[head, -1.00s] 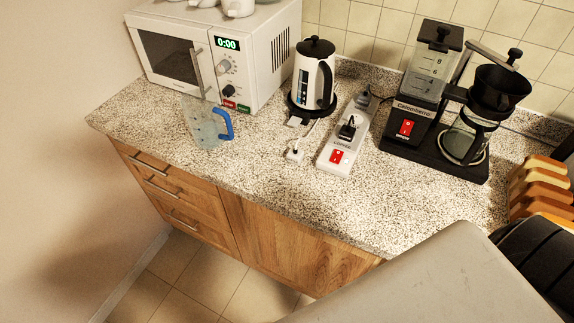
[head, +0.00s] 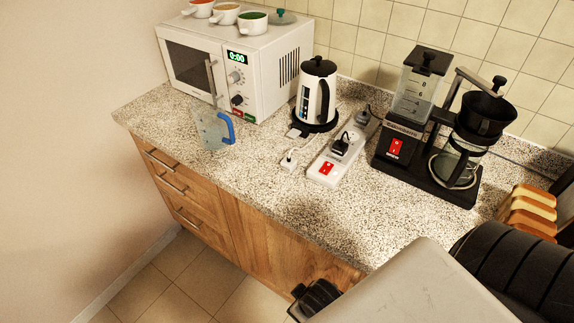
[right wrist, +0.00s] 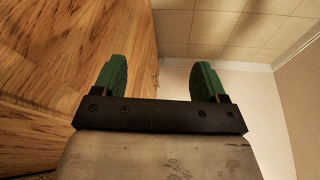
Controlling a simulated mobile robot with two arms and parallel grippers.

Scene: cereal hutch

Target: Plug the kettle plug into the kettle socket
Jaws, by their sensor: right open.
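The white kettle plug (head: 289,160) lies on the counter left of the power strip, with a thin cord running up toward the kettle (head: 316,95). The power strip (head: 326,172) has a red switch at its near end. A black plug (head: 341,146) sits at its middle, and a dark plug (head: 364,116) is at its far end. I cannot tell which outlet is the kettle socket. My right gripper (right wrist: 160,63) is open and empty, its green fingers apart, low beside the wooden cabinet front. My left gripper is not in view.
The coffee maker (head: 397,148) stands right of the strip. The microwave (head: 262,72), with bowls on top, is at the back left. Sliced bread (head: 528,208) is at the right. The front counter strip is clear.

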